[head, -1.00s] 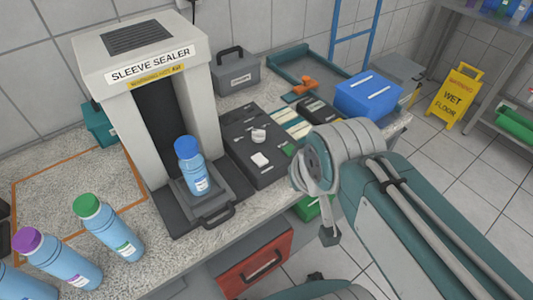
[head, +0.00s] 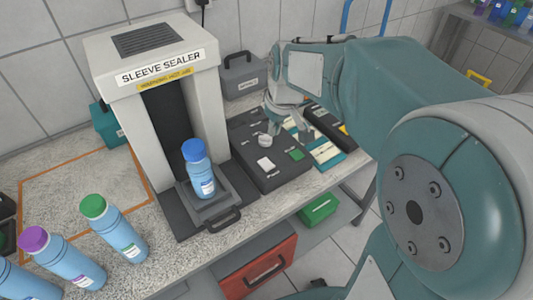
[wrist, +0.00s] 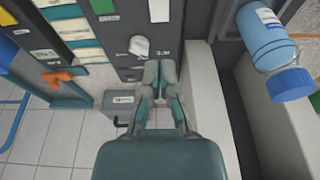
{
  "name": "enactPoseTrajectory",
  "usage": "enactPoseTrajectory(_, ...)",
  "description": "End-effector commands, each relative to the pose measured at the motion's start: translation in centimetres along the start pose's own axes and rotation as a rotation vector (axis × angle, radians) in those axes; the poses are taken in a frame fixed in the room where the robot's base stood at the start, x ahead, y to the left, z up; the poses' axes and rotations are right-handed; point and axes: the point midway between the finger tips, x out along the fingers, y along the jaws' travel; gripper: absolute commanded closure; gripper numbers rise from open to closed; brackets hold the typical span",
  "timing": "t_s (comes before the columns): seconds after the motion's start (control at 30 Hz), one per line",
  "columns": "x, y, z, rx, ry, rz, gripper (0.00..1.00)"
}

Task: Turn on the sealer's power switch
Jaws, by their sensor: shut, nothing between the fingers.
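The sleeve sealer (head: 150,80) is a pale arch-shaped machine with a dark opening. Its dark control panel (head: 278,180) lies to its right on the bench. The panel carries a white round knob (head: 265,140), a white rectangular piece (head: 265,163) and a green piece (head: 296,154). The labels are too small to tell which is the power switch. My gripper (wrist: 160,68) is shut and empty over the far part of the panel, beside the knob (wrist: 139,46). Contact cannot be told. It also shows in the head view (head: 285,125), hiding part of the panel.
A blue-capped bottle (head: 200,175) stands on the sealer's platform. Several bottles, including a green-capped one (head: 115,228), stand at the left. A grey case (head: 243,75) sits behind the panel. Sample strips (head: 325,152) lie to its right.

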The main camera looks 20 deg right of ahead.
Motion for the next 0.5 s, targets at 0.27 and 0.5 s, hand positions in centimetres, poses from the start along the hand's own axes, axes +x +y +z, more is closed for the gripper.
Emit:
enactPoseTrajectory(0.27,0.1,0.1,-0.1,-0.003,-0.002,-0.001,1.00)
enactPoseTrajectory(0.5,1.6,0.1,-0.1,-0.002,-0.005,-0.003,1.00)
